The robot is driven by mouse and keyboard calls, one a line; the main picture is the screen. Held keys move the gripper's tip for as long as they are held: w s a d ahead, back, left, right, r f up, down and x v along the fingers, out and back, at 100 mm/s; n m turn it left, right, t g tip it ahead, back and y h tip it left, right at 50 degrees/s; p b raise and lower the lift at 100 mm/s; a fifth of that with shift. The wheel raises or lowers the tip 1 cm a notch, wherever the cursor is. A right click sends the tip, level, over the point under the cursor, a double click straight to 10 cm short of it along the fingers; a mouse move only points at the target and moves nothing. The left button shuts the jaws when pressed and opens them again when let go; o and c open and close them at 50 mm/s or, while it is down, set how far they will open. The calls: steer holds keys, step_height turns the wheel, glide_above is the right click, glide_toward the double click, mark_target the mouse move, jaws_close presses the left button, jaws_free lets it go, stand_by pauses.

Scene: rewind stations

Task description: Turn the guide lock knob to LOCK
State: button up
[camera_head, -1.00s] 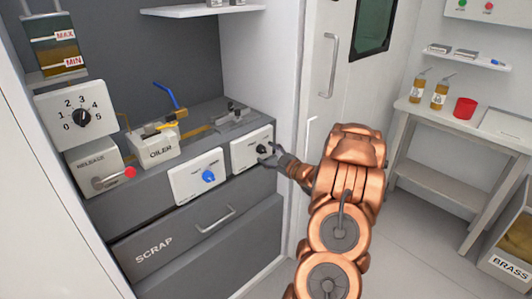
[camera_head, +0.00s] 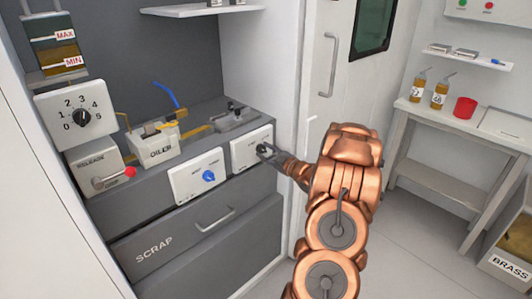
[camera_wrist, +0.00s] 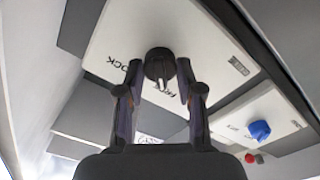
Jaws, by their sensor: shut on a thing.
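The guide lock knob (camera_wrist: 158,64) is a round black knob with a pale pointer line, on a white panel (camera_head: 243,160). In the wrist view the panel (camera_wrist: 205,45) carries the word LOCK to the left of the knob and another small label to its right. The pointer line faces down in that view, toward my gripper. My gripper (camera_wrist: 159,75) has one finger on each side of the knob and is shut on it. In the head view my gripper (camera_head: 264,151) reaches the panel from the right and partly hides the knob (camera_head: 262,148).
A second white panel with a blue knob (camera_head: 208,177) is left of it. The OILER box (camera_head: 155,148), a red-ended release lever (camera_head: 115,178) and a numbered dial (camera_head: 82,117) stand further left. The SCRAP drawer handle (camera_head: 215,219) is below. Open floor lies to the right.

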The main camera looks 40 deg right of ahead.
steer(key=shift+c, duration=0.6)
steer(key=shift+m+p, duration=0.3)
steer(key=shift+p, duration=0.1)
steer(key=shift+r+m+p, duration=0.15)
steer(key=shift+m+p, duration=0.35)
steer(key=shift+p, duration=0.15)
steer(key=m+p, duration=0.2)
steer(key=shift+m+p, duration=0.3)
steer(key=m+p, duration=0.4)
steer(key=m, duration=0.1)
steer(key=m+p, duration=0.4)
steer(key=m, duration=0.1)
steer(key=shift+m, duration=0.3)
steer(key=shift+f+m+p, duration=0.2)
steer(key=shift+m+p, duration=0.4)
steer(key=shift+m, duration=0.9)
